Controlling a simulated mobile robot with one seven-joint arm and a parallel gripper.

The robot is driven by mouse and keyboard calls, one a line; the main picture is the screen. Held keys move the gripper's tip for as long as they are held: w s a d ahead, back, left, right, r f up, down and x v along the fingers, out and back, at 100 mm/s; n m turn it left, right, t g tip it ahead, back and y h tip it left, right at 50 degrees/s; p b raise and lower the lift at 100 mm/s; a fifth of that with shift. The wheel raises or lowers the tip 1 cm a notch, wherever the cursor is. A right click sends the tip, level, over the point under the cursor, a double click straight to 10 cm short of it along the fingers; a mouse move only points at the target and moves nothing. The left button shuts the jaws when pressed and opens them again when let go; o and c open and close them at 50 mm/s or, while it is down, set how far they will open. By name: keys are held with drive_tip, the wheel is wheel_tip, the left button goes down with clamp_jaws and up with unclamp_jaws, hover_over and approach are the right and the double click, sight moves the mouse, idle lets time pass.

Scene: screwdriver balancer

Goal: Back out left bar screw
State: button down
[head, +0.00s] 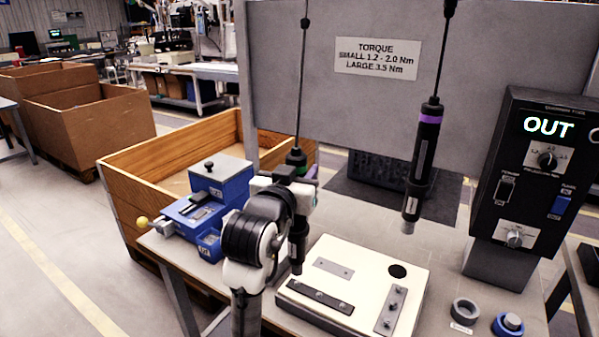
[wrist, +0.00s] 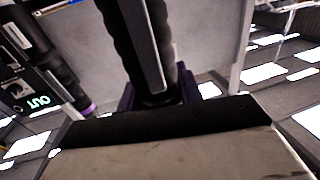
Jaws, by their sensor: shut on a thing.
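My gripper (head: 303,182) is shut on the small screwdriver (head: 296,157) with the green band, which hangs upright from a cable. In the wrist view, its dark ribbed handle (wrist: 150,50) stands between the jaws. Its lower end (head: 296,262) points down just above the left end of a dark bar (head: 320,297) on the white fixture block (head: 365,255). I cannot tell whether the bit touches a screw; the screw at that end is hidden or too small to see. A small light plate (head: 333,268) and an upright grey bar (head: 390,310) also lie on the block.
A larger screwdriver (head: 424,150) with a purple band hangs to the right. The black control box (head: 540,170) reads OUT. A blue vise-like device (head: 205,215) stands left of my arm. Two round parts, a grey ring (head: 466,310) and a blue one (head: 509,324), sit front right.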

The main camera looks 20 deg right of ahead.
drive_tip(key=shift+f, duration=0.15)
idle(0.4)
drive_tip(key=shift+f+b, duration=0.55)
drive_tip(key=shift+f, duration=0.35)
